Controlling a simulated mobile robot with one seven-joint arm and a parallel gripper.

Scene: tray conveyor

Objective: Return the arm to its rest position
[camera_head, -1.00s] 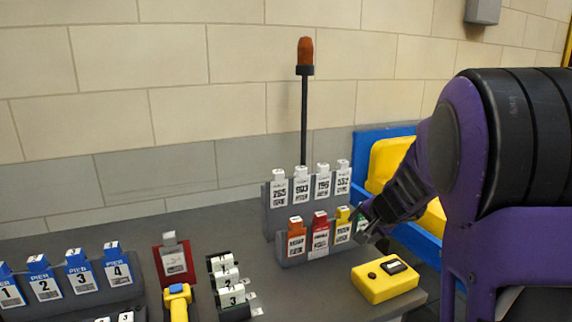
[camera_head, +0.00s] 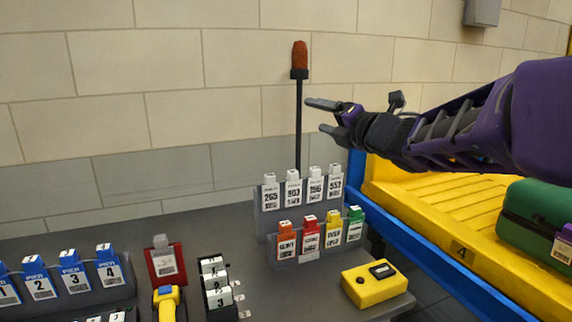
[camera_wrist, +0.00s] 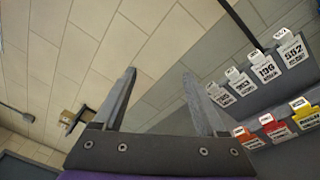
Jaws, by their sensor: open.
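My gripper (camera_head: 322,117) is raised above the tag racks at the right side of the desk, pointing left in the head view. Its two fingers are apart with nothing between them. In the wrist view the open fingers (camera_wrist: 160,100) have only the tiled wall behind them. My purple arm comes in from the right edge of the head view, over the yellow conveyor.
A grey rack (camera_head: 262,222) holds white numbered tags and a lower row of coloured tags. A dark pole (camera_head: 298,125) with an orange top stands behind it. A yellow box (camera_head: 362,296), blue tags (camera_head: 73,278) and a green case (camera_head: 535,215) on the yellow conveyor (camera_head: 440,205) also show.

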